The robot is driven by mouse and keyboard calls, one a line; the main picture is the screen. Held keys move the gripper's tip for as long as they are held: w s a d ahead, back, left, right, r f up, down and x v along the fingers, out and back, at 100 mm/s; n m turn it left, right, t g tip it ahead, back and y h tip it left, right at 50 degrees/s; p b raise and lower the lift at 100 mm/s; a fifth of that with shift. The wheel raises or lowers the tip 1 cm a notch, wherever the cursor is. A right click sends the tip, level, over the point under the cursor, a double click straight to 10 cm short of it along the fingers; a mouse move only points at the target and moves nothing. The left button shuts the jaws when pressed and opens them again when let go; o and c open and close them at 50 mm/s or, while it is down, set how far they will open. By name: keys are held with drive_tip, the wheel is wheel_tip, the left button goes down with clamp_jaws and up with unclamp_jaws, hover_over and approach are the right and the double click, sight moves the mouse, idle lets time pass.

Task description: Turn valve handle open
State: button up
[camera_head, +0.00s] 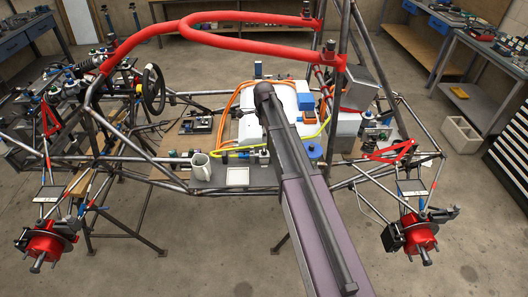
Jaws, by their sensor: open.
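I cannot pick out the valve handle with certainty. A round blue knob-like part (314,151) sits just right of my arm, low on the chassis. A yellow hose (314,137) curves near it and passes behind my arm to the left. Small blue and metal fittings (263,155) lie on that hose line left of my arm; they are too small to read. My arm rises from the bottom right to a dark joint above the middle of the chassis. I cannot make out my gripper; the arm seems to hide it.
The tube chassis (250,189) fills the middle, with a red padded roll bar (150,34) arching above. A white mug (200,166) stands on the front board. A steering wheel (153,88) is at left. Red hubs (420,237) stick out in front. Workbenches line the back.

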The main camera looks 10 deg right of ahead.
sight(264, 148)
drive_tip(key=shift+f+b, duration=3.75)
drive_tip(key=shift+f, duration=0.25)
drive_tip(key=shift+c, duration=0.2)
drive_tip(key=c, duration=1.1)
